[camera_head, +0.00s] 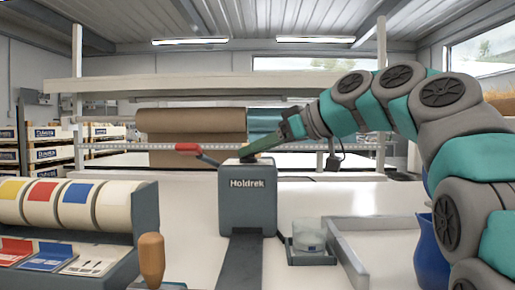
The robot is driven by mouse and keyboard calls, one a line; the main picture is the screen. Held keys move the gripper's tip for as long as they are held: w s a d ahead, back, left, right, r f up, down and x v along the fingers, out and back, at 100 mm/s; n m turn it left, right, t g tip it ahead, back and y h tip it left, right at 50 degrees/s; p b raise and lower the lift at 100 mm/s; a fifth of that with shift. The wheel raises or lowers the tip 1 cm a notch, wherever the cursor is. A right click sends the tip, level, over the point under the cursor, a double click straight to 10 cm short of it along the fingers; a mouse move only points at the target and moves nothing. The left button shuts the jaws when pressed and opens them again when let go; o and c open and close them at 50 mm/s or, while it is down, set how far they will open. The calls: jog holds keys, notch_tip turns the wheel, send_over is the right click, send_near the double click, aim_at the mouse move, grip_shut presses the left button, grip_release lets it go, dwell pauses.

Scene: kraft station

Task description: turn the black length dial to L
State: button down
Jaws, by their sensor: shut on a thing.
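The grey Holdrek machine (247,205) stands upright in the middle of the bench. My gripper (249,156) reaches in from the right, and its fingertips are down at the machine's top. It is shut on the black length dial there. The dial is tiny and mostly hidden by the fingers, so its marks and the letter it points to cannot be read.
A red-handled lever (188,147) sticks out left of the machine. A rack of label rolls (82,204) and a wooden handle (151,258) stand at left. A clear cup (308,234) and a blue jug (431,252) are at right. Behind hangs a brown paper roll (190,122).

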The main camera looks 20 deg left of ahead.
jog(key=shift+s+f+m+t+b, duration=0.1)
jog(key=shift+s+m+t+b, duration=0.1)
jog(key=shift+m+t+b, duration=0.25)
jog(key=shift+s+a+m+t+h+b, duration=0.1)
jog(key=shift+m+t+h+b, duration=0.45)
jog(key=shift+m+t, duration=0.55)
jog(key=shift+c, duration=2)
grip_release()
jog(key=v, duration=0.8)
jog(key=shift+b, duration=0.35)
